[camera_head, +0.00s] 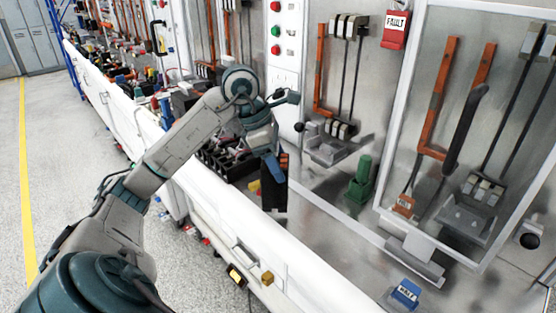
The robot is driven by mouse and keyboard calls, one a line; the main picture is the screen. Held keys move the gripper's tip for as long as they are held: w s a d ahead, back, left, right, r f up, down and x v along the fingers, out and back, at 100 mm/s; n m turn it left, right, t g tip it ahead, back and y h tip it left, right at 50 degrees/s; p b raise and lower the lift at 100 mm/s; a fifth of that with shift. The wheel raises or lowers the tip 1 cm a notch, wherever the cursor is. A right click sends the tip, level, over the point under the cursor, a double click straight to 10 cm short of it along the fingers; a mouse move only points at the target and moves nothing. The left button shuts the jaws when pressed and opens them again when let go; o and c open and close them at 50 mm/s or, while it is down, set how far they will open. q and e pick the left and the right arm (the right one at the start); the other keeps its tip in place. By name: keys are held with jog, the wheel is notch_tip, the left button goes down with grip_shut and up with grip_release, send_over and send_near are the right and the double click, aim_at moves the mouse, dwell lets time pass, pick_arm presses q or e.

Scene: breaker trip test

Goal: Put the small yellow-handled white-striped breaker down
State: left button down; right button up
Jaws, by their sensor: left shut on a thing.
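My left gripper (272,165) points down over the edge of the bench, beside a dark bin of parts. It is shut on a small dark breaker (273,195), which hangs under the fingers. A small yellow patch shows just left of it, but I cannot tell whether that is its handle. The white stripe cannot be made out, and the fingers hide part of the breaker. I cannot tell whether the breaker touches the surface below. My right gripper is not in view.
A dark parts bin (222,165) stands left of the gripper. A red FAULT tag (396,30) hangs above. The metal bench front is partly clear.

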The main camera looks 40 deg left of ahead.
aim_at(279, 154)
pick_arm(q)
jog(key=shift+w+a+f+p, duration=0.1)
jog(key=shift+w+a+p, duration=0.3)
jog(key=shift+w+a, duration=0.75)
notch_tip(279, 154, down, 4)
jog(key=shift+w+r+p, duration=0.15)
jog(key=shift+r+p, duration=0.05)
jog(key=shift+p, duration=0.35)
jog(key=shift+f, duration=0.2)
jog(key=shift+c, duration=2)
grip_release()
jog(key=shift+d+r, duration=0.1)
